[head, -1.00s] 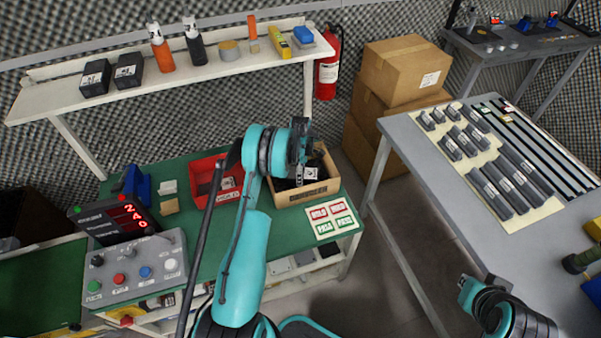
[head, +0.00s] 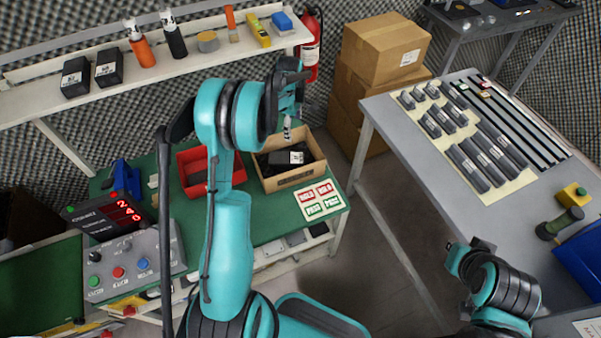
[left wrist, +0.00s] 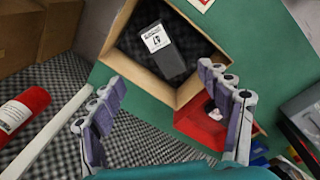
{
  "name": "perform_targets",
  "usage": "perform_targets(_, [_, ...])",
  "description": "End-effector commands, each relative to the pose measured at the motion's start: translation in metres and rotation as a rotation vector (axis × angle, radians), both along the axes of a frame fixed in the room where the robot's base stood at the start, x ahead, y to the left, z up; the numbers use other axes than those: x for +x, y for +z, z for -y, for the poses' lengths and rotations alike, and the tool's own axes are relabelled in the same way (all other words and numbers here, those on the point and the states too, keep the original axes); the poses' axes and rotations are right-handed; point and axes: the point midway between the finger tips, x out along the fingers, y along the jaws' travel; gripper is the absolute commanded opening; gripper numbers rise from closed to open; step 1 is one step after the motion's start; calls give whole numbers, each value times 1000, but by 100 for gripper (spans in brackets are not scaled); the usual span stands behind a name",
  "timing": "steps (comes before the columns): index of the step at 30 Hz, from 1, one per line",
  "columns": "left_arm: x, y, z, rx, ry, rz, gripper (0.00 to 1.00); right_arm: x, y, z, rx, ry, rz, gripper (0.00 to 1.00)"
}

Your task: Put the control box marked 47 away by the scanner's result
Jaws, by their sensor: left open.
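A dark control box (head: 290,158) with a white label lies in the open wooden crate (head: 293,178) on the green bench. My left gripper (head: 289,125) is open and empty above the crate, apart from the box. Its spread fingers show in the left wrist view (left wrist: 165,115). A display with red digits (head: 118,215) stands at the bench's left, beside a blue device (head: 125,182). My right gripper (head: 467,255) is at lower right, its fingers unclear.
A red bin (head: 189,189) stands left of the crate, and a card with red and green labels (head: 320,200) lies in front. A shelf (head: 200,75) with bottles and dark boxes runs behind. A grey table (head: 420,185) with dark parts stands right.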

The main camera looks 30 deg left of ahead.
Motion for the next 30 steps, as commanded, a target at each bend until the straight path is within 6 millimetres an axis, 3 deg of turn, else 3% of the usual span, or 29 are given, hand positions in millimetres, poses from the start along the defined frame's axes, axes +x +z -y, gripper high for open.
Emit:
perform_targets(1, [-12, 27, 16, 15, -92, 24, 77, 0, 0, 0, 0, 0, 0, 0])
perform_targets(6, [-52, 95, 58, 83, -409, 109, 77, 0, 0, 0, 0, 0, 0, 0])
perform_targets(13, [-128, 153, 111, 209, -832, 215, 77, 0, 0, 0, 0, 0, 0, 0])
perform_targets(18, [-191, 168, 142, 327, -1135, 283, 77, 0, 0, 0, 0, 0, 0, 0])
perform_targets(24, [-251, 159, 167, 473, -1440, 342, 77, 0, 0, 0, 0, 0, 0, 0])
perform_targets(30, [-278, 147, 177, 565, -1599, 367, 77, 0, 0, 0, 0, 0, 0, 0])
